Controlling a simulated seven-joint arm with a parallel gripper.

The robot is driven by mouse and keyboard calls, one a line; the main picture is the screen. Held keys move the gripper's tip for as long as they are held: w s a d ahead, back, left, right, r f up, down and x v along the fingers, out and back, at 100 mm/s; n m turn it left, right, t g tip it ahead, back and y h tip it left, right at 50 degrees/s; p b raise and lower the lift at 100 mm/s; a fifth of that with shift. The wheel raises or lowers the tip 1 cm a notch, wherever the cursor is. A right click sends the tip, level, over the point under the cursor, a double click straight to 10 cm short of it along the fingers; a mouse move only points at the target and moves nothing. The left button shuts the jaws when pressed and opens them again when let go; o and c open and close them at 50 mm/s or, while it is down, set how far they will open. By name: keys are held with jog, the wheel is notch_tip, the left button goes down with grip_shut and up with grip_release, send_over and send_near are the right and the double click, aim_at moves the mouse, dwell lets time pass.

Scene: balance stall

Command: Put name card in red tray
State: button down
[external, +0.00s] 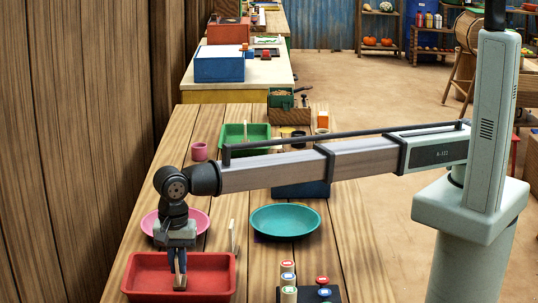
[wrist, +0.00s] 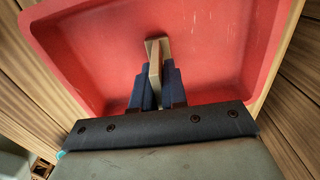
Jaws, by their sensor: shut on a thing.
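The red tray (external: 134,282) lies at the near left of the table; its red floor (wrist: 225,50) fills most of the wrist view. My gripper (external: 180,272) points down inside the tray's outline. Its dark fingers (wrist: 154,88) are shut on a thin tan piece with a wider foot, which I take to be the name card (wrist: 155,66), seen nearly edge-on. In the external view the fingers hide most of it. I cannot tell whether its foot touches the tray floor.
A thin upright pale piece (external: 233,236) stands by the tray's back right corner. A pink dish (external: 203,220) and a teal dish (external: 286,221) lie behind. A dark block with several coloured-top cylinders (external: 323,281) stands at right. A green tray (external: 230,135) is farther back.

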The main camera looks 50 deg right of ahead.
jog(key=shift+f, duration=0.15)
jog(key=c, duration=1.2)
grip_release()
jog(key=shift+o, duration=0.2)
notch_tip(320, 180, up, 12)
jog(key=shift+r, duration=0.2)
